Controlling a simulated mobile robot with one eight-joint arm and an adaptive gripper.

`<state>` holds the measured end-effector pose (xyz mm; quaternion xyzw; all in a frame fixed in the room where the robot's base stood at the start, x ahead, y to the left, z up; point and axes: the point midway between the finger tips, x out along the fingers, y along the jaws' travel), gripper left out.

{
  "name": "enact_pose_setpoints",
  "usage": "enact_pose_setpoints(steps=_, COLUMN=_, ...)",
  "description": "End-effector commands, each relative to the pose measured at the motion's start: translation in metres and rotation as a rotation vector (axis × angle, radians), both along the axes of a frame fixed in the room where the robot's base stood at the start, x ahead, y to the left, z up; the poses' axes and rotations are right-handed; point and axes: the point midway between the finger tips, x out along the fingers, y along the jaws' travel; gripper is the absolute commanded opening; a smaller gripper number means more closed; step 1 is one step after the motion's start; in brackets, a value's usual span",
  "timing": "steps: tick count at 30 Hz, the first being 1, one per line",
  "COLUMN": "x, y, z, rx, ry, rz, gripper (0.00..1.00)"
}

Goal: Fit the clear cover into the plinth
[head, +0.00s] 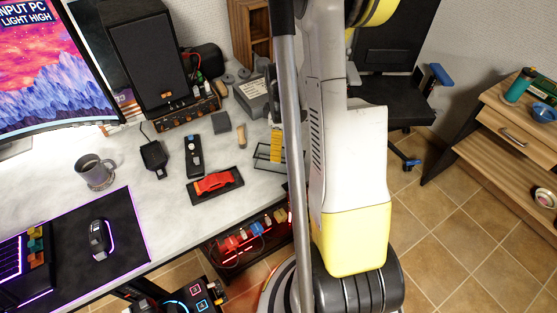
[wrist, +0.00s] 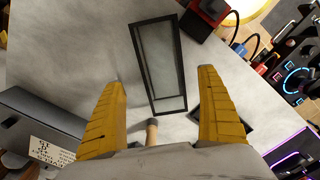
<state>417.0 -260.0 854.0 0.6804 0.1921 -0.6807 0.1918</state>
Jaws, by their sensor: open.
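The clear cover (head: 263,154), a see-through box with dark edges, rests on the grey desk near its right edge. In the wrist view, the cover (wrist: 160,62) lies ahead of my open gripper (wrist: 162,77), in line with the gap between the yellow fingers. There is room on both sides, and I see no contact. In the head view my gripper (head: 277,145) is at the cover, partly hidden by my arm. The black plinth (head: 204,195) carries a red model car (head: 214,182), left of the cover. In the wrist view the plinth (wrist: 234,121) is mostly behind the right finger.
A wooden-handled tool (head: 241,134) and a grey labelled box (head: 253,97) stand behind the cover. A black handheld device (head: 194,157) lies behind the plinth. A grey mug (head: 95,172) is farther left. Cables and plugs (head: 250,232) sit below the desk edge.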

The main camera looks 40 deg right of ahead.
Motion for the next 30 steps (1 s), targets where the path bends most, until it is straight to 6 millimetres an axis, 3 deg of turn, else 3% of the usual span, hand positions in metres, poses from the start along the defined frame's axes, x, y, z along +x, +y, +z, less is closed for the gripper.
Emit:
enact_pose_setpoints(steps=9, x=-0.001, y=0.004, z=-0.046, rx=-0.001, ry=-0.001, rz=-0.001, gripper=0.86)
enact_pose_setpoints(steps=17, x=-0.001, y=0.005, z=-0.049, rx=-0.001, ry=-0.001, rz=-0.001, gripper=0.86)
enact_pose_setpoints(steps=23, x=-0.001, y=0.005, z=-0.049, rx=-0.001, ry=-0.001, rz=-0.001, gripper=0.29)
enact_pose_setpoints(steps=30, x=-0.001, y=0.005, z=-0.049, rx=-0.001, ry=-0.001, rz=-0.001, gripper=0.28)
